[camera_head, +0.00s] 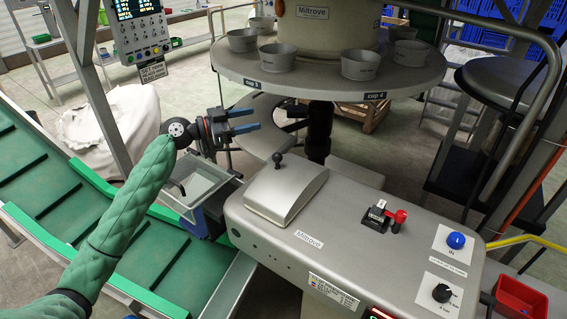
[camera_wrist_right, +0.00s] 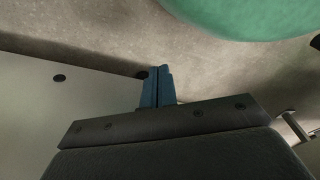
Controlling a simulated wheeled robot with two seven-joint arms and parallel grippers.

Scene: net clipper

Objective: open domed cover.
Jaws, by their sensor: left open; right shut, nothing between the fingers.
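The domed cover (camera_head: 287,190) is a grey metal lid on the left part of the grey Mitrove machine (camera_head: 360,240). It looks closed, and a black ball knob (camera_head: 278,159) stands at its far edge. My left gripper (camera_head: 252,118) is open and empty, with blue fingers pointing right. It is in the air, up and to the left of the knob, apart from it. My right gripper is outside the head view. In the right wrist view its blue fingers (camera_wrist_right: 157,86) are together with nothing between them.
A round turntable (camera_head: 330,85) with several grey cups is behind the cover. A red-handled switch (camera_head: 398,217), a blue button (camera_head: 456,240) and a black knob (camera_head: 441,293) are on the machine's right. A green conveyor (camera_head: 60,200) runs at left. A red bin (camera_head: 520,298) is at lower right.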

